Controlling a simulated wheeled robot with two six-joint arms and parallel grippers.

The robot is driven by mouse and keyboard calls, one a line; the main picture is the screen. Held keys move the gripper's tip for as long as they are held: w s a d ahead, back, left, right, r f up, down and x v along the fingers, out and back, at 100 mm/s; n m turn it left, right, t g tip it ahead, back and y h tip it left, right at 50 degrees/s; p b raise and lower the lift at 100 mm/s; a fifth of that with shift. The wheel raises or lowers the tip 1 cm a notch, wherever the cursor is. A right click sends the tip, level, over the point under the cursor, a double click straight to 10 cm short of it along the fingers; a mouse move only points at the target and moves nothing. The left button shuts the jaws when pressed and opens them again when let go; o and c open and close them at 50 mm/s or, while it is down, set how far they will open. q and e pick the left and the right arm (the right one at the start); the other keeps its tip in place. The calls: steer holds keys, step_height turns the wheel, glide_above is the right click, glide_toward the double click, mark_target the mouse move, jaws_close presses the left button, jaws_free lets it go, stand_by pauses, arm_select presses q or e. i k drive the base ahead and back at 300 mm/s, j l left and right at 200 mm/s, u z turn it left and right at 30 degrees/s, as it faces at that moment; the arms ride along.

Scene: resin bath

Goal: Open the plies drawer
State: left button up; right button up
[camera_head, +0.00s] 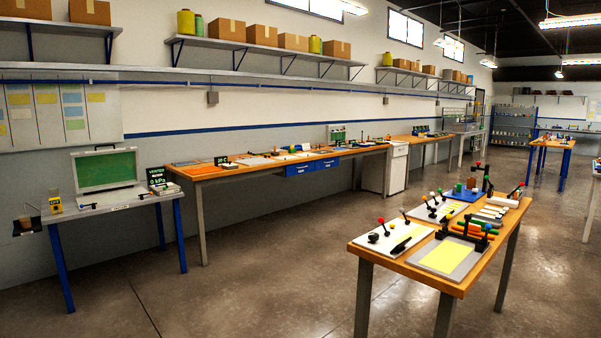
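Two blue drawer fronts hang under the top of the long wooden bench (225,173) along the left wall. The left drawer front (300,169) and the right drawer front (328,164) are side by side and look shut. Their labels are too small to read, so I cannot tell which is the plies drawer. Neither of my grippers shows in the head view.
A wooden table (408,268) with trays and knobbed fixtures stands in the right foreground. A small blue-legged table (110,207) with a green-screened case (105,170) is at left. Open concrete floor (265,260) lies between them, in front of the long bench.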

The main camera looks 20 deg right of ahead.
mark_target(292, 170)
steer(key=i+l+z, duration=0.2)
steer(key=i, duration=0.25)
steer(key=i+l+z, duration=0.1)
steer(key=i+z, duration=0.15)
steer(key=i, duration=0.2)
steer(key=i+u, duration=0.15)
steer(key=i, duration=0.35)
steer(key=i+l+u, duration=0.1)
steer(key=i, duration=0.4)
steer(key=i+l+u, duration=0.15)
steer(key=i, duration=0.3)
steer(key=i+l+u, duration=0.15)
steer(key=i, duration=0.35)
steer(key=i+z, duration=0.1)
steer(key=i, duration=0.35)
steer(key=i+j+z, duration=0.15)
steer(key=i, duration=0.3)
steer(key=i+j+z, duration=0.1)
steer(key=i, duration=0.35)
steer(key=i+l+z, duration=0.2)
steer(key=i+z, duration=0.3)
steer(key=i+l+z, duration=0.1)
steer(key=i+z, duration=0.65)
steer(key=z, duration=0.2)
steer(key=i+u, duration=0.1)
steer(key=i, duration=0.75)
steer(key=i+l+u, duration=0.1)
steer(key=i, duration=0.8)
